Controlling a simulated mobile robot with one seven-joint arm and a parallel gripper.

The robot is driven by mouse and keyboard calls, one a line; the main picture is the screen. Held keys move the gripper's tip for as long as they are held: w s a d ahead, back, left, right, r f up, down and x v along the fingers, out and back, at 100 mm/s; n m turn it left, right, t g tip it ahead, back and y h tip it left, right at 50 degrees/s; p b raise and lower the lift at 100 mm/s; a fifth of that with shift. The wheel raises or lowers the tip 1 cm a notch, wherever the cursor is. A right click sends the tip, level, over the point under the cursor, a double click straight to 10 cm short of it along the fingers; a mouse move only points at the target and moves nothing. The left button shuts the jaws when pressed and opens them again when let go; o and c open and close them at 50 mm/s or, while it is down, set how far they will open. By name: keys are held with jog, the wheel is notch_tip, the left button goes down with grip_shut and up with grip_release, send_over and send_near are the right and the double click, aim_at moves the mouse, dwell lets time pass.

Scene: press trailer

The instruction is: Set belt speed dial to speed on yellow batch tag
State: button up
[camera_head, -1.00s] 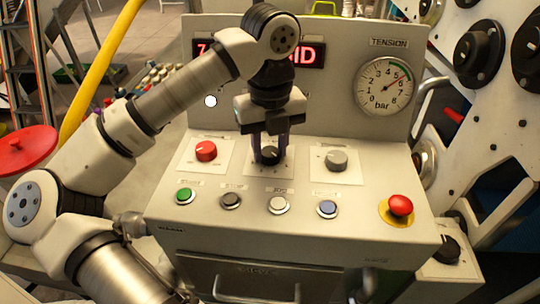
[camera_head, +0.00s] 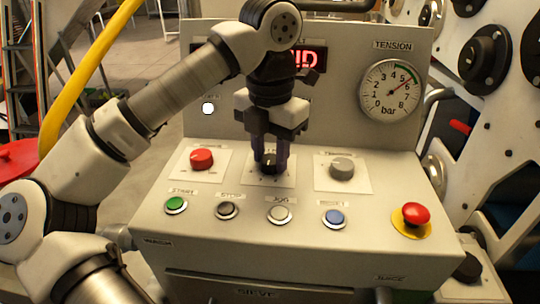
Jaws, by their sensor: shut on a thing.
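The control console has three dials in a row: a red dial (camera_head: 202,159) at left, a black dial (camera_head: 269,167) in the middle and a grey dial (camera_head: 342,168) at right. My gripper (camera_head: 269,160) points down over the black dial, its fingers on either side of it and shut on it. The labels above the dials are too small or covered to read surely. My arm hides most of the red display (camera_head: 312,58); only "ID" shows. I see no yellow batch tag.
Below the dials sit a green button (camera_head: 176,205), a dark button (camera_head: 227,210), a white button (camera_head: 279,213) and a blue button (camera_head: 333,218). A red mushroom button (camera_head: 415,214) stands at right. A tension gauge (camera_head: 390,91) is on the back panel. A yellow hose (camera_head: 88,72) runs at left.

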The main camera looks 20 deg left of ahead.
aim_at(270, 159)
jog(key=m, duration=1.1)
jog(key=shift+m, duration=0.4)
dwell(0.3)
jog(key=o, duration=1)
jog(key=shift+r, duration=0.15)
notch_tip(270, 159, up, 14)
jog(key=p, duration=1.1)
jog(key=shift+f, duration=0.25)
